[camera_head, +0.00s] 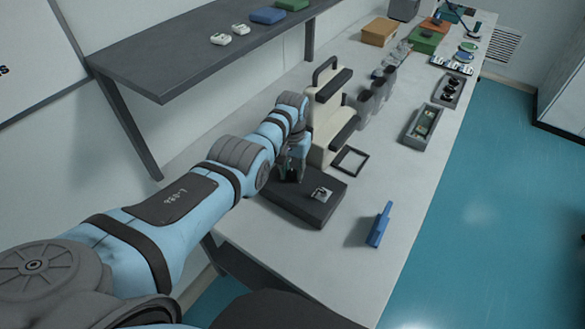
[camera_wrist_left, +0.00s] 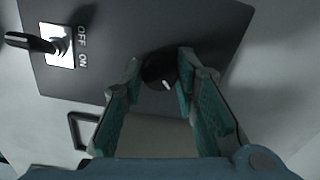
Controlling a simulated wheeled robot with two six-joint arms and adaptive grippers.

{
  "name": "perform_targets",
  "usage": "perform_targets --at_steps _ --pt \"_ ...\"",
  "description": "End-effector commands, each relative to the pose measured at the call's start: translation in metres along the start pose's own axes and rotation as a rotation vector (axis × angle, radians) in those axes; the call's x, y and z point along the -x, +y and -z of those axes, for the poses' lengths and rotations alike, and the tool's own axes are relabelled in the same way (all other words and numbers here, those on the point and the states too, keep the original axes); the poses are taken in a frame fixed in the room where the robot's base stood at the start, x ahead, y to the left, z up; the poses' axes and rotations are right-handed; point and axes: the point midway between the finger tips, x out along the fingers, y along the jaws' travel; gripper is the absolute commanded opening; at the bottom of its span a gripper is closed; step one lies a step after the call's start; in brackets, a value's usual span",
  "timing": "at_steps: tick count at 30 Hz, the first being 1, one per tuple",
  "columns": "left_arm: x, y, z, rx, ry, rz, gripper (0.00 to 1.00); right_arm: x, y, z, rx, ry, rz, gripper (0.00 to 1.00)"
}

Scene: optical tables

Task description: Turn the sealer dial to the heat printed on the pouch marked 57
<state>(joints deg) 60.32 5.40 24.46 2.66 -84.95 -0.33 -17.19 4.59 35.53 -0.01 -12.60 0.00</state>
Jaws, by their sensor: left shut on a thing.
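A flat dark box (camera_head: 312,211) sits at the near end of the table. On it are a lever switch on a pale plate (camera_head: 322,193), marked OFF and ON in the left wrist view (camera_wrist_left: 60,47), and a round black dial (camera_wrist_left: 158,70) with a short white mark pointing toward the lower right. My left gripper (camera_head: 292,175) reaches down to the box and is shut on the dial, one fingertip on each side in the left wrist view (camera_wrist_left: 163,66). No heat scale is visible around the dial. I cannot make out a pouch marked 57. My right gripper is not in view.
A cream machine with dark arms (camera_head: 322,125) stands just behind the box, with a black square frame (camera_head: 350,161) beside it. A grey tray (camera_head: 423,123) lies farther back. A shelf (camera_head: 190,50) overhangs the left.

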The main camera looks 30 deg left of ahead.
Motion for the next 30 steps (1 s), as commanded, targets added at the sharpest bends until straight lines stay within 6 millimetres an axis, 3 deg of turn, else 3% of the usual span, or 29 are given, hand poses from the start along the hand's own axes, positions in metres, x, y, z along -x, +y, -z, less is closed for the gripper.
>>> perform_targets --at_steps 12,30 --pt "0.0001 0.0005 0.0006 -0.24 0.003 0.0 0.0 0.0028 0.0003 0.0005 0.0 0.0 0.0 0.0" --pt "0.0 0.001 0.0007 -0.287 0.003 -0.001 0.0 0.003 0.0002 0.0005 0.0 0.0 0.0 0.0"
